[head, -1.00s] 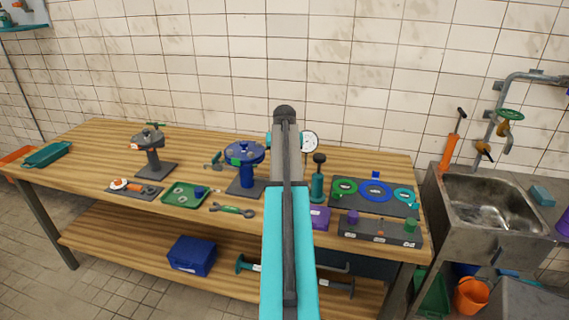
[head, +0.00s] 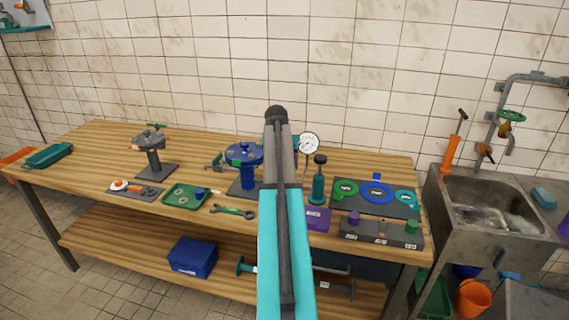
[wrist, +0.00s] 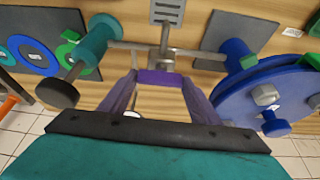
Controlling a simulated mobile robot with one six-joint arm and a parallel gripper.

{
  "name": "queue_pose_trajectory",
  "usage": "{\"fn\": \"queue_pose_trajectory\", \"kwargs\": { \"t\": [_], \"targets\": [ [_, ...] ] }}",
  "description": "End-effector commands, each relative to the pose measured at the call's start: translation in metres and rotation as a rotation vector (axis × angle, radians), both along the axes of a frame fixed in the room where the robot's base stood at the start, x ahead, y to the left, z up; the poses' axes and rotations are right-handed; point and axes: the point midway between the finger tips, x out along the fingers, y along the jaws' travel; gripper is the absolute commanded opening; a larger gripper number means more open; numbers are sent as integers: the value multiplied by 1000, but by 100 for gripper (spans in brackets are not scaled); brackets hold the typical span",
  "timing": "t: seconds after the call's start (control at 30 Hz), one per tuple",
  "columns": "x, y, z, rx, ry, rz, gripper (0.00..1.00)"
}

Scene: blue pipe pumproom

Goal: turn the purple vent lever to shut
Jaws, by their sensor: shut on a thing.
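The purple vent lever (wrist: 160,76) is a short purple bar in the wrist view, near a grey metal pipe fitting (wrist: 164,48). My gripper (wrist: 159,84) has one finger at each end of this bar and is shut on it. In the head view my own arm covers the gripper and the lever, so the lever's angle against its pipe cannot be told there.
A blue flanged body (head: 243,155) stands left of my arm. A dial gauge (head: 308,144) and a dark-knobbed teal post (head: 318,182) stand to the right. A purple block (head: 317,218) lies near the workbench's front edge. A sink (head: 490,200) is at far right.

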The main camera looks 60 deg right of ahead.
Motion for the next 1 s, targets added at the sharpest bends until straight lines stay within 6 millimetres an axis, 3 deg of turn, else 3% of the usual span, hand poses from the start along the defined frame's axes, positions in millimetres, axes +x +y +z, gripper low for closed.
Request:
{"fn": "queue_pose_trajectory", "kwargs": {
  "t": [0.03, 0.13, 0.63, 1.0],
  "targets": [
    [-2, -1, 0, -3, 2, -5, 58],
    [-1, -1, 0, -2, 1, -4, 75],
    [-1, 2, 5, -1, 0, 0, 75],
    [-4, 14, 37, -3, -1, 0, 75]
  ]
}}
